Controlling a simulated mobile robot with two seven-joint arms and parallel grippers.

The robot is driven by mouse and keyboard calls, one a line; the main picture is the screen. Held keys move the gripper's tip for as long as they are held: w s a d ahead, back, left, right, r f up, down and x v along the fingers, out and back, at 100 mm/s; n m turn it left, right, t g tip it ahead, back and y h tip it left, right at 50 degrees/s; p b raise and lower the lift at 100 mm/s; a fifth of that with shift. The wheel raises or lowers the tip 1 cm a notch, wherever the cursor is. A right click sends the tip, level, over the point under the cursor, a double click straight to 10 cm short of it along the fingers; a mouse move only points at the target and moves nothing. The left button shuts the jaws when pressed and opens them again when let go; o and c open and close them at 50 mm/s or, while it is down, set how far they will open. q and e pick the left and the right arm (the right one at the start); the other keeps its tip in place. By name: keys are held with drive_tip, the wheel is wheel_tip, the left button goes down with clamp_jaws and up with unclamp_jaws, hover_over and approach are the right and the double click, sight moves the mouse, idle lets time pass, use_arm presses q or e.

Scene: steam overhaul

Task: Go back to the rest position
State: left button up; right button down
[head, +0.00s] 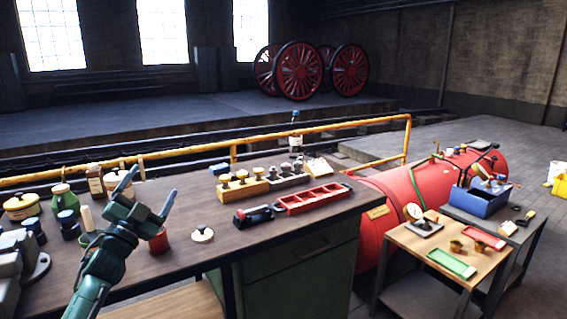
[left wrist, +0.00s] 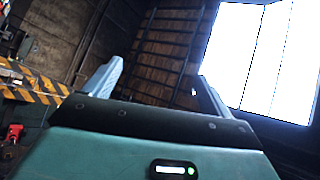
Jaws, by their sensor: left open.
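My left gripper (head: 149,193) is raised above the left part of the wooden workbench (head: 200,272) in the head view. Its two fingers are spread apart and point up and away, with nothing between them. In the left wrist view the open fingers (left wrist: 160,80) frame only the dark roof and part of a bright window (left wrist: 262,60). My right gripper is in neither view.
Jars and bottles (head: 62,198) crowd the bench's left end. A red compartment tray (head: 312,199) and a wooden block with knobs (head: 243,188) stand at its right. A yellow rail (head: 270,135) runs behind. A red boiler (head: 425,190) and a small side table (head: 420,248) stand right.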

use_arm(q)
drive_tip(key=w+a+f+n+g+y, duration=0.1)
drive_tip(key=a+f+n+g+y, duration=0.2)
drive_tip(key=f+n, duration=0.25)
drive_tip(key=w+a+f+n+g+y, duration=0.1)
drive_tip(key=a+f+n+g+y, duration=0.1)
drive_tip(key=f+n+g+y, duration=0.25)
drive_tip(key=s+d+f+m+h, duration=0.1)
drive_tip(key=s+d+f+h, duration=0.1)
drive_tip(key=s+d+f, duration=0.45)
drive_tip(key=s+d+f+h, duration=0.25)
drive_tip(key=s+f, duration=0.45)
drive_tip(key=f, duration=0.5)
drive_tip(key=s+d+f+g, duration=0.1)
drive_tip(key=s+d, duration=0.3)
drive_tip(key=s, duration=0.4)
drive_tip(key=s+d+f+g+h, duration=0.1)
drive_tip(key=s+d+f+g, duration=0.1)
drive_tip(key=s, duration=0.7)
drive_tip(key=s+d+f+g, duration=0.1)
drive_tip(key=s+d+f, duration=0.3)
drive_tip(key=s, duration=0.4)
drive_tip(key=shift+s+d+f+n+g+h, duration=0.3)
drive_tip(key=shift+s+d+f+g, duration=0.1)
drive_tip(key=shift+d, duration=0.45)
